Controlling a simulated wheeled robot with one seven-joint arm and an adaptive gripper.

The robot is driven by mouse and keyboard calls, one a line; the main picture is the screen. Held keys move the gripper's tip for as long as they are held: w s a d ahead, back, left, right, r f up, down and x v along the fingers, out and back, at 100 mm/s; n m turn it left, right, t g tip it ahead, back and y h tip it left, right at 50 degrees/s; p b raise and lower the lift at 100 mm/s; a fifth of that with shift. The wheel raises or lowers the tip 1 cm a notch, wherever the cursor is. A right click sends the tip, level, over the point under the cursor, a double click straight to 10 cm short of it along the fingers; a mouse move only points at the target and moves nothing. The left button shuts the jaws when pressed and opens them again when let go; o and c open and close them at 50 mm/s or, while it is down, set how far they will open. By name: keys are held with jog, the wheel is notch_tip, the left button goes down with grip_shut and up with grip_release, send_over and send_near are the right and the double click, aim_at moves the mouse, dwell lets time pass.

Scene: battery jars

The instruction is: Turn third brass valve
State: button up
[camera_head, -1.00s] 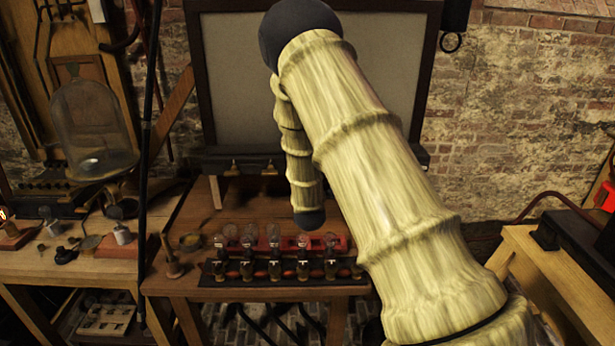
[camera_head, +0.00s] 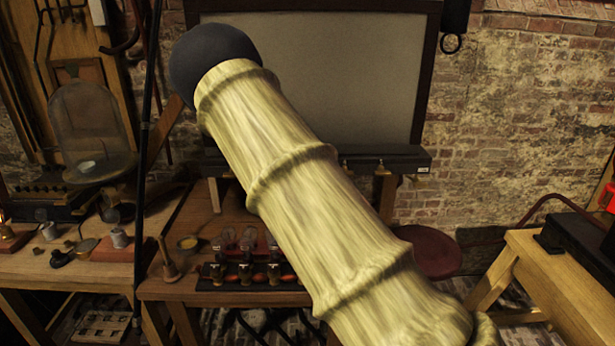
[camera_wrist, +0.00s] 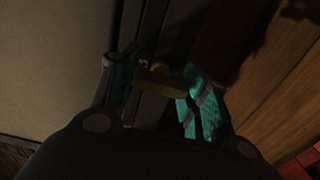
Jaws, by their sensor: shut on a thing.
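In the wrist view, my gripper (camera_wrist: 160,85) has its two teal-lined fingers on either side of a small brass valve handle (camera_wrist: 162,80) and is shut on it. The valve sits against a dark rail (camera_wrist: 150,105). The view is dim, and I cannot tell which valve in the row this is. In the head view, my pale ridged arm hides the gripper and most of the rail below the grey board (camera_head: 345,80). One brass fitting (camera_head: 381,170) shows on the rail's right part; other valves are hidden.
A wooden bench (camera_head: 180,291) holds a rack of small glass jars (camera_head: 246,270), partly behind my arm. A glass bell jar (camera_head: 90,125) stands at left. A round dark-red stool (camera_head: 430,250) and a wooden table (camera_head: 570,275) are at right.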

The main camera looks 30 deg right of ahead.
dwell(0.3)
jog(key=o, duration=1)
jog(key=shift+s, duration=0.1)
jog(key=v, duration=1.2)
jog(key=shift+d, duration=0.1)
